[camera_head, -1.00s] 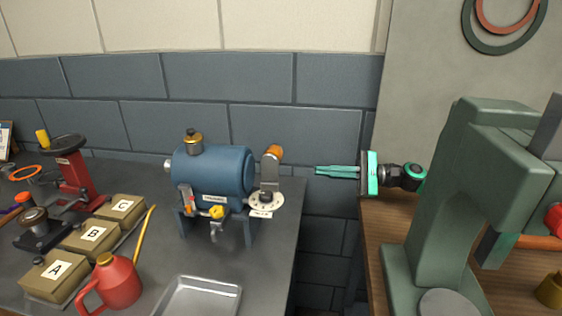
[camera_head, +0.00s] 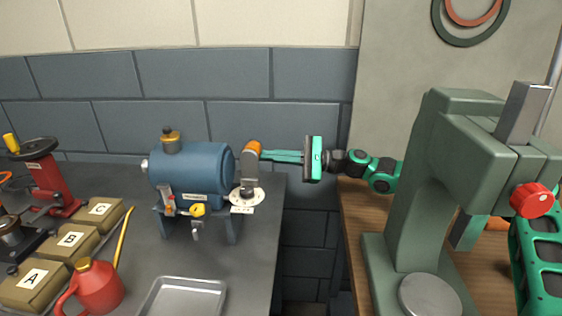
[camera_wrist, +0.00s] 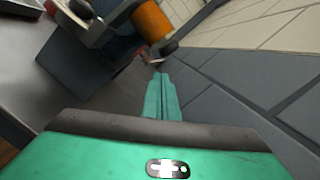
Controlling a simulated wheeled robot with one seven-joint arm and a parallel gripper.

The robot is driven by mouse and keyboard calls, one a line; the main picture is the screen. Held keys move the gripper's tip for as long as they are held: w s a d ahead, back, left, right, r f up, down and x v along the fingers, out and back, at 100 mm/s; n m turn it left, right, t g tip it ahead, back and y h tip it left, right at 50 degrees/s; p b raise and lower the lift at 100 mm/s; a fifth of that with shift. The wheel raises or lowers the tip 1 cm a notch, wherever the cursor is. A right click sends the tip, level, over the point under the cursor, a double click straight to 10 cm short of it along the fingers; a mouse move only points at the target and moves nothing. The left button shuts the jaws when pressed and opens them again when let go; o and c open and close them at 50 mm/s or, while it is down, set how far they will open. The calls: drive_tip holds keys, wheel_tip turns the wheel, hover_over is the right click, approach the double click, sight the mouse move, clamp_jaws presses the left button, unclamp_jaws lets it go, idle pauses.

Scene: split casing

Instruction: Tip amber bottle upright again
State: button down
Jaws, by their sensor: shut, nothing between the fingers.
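I see no bottle that I can make out as the amber one. My gripper (camera_head: 263,155) is shut and empty, its teal fingers pointing left. The fingertips are right beside the orange knob (camera_head: 253,147) on top of the grey lever (camera_head: 248,168) at the right end of the blue tank (camera_head: 196,170). In the wrist view the closed fingertips (camera_wrist: 161,77) show below the orange knob (camera_wrist: 153,20); I cannot tell whether they touch anything. An orange piece (camera_head: 497,223) lies partly hidden behind the green press; I cannot tell what it is.
The green press (camera_head: 440,180) stands on the wooden bench (camera_head: 353,212) at right. The dark bench (camera_head: 255,260) at left holds a red oil can (camera_head: 97,288), a metal tray (camera_head: 185,298) and lettered boxes (camera_head: 72,240). A gap separates the benches.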

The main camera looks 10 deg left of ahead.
drive_tip(key=shift+s+a+r, duration=0.1)
drive_tip(key=shift+s+r, duration=0.5)
drive_tip(key=shift+r, duration=0.05)
drive_tip(key=shift+r, duration=0.1)
drive_tip(key=shift+r+n, duration=0.25)
drive_tip(key=shift+n, duration=0.15)
